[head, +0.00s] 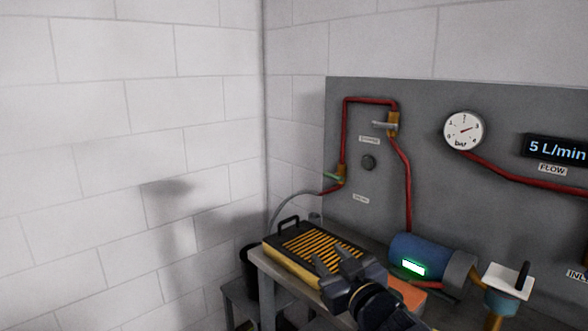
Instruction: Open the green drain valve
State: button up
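The green drain valve handle (332,176) is on a brass valve body (341,173) at the lower left of the grey panel. The handle points left, roughly level, across the upright part of the body. A red pipe enters from above and a grey hose (280,207) leads away below. My gripper (333,262) is below the valve, over the bench, and well apart from it. Its two dark fingers are spread with a gap between them, and nothing shows in the gap.
A yellow-and-black striped box (286,263) with a handle sits on the bench beside my gripper. A blue pump (418,250) with a lit green display stands to the right. Another valve with a grey handle (382,126) is higher on the panel. A dark bucket (250,262) is lower left.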

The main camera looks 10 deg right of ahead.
aim_at(325, 174)
jog(key=i+j, duration=1.15)
jog(key=i, duration=0.3)
jog(key=i+j+z, duration=0.3)
jog(key=i+j, duration=0.15)
jog(key=i+j+z, duration=0.25)
jog(key=j, duration=0.3)
jog(key=i+z, duration=0.1)
jog(key=z, duration=1.65)
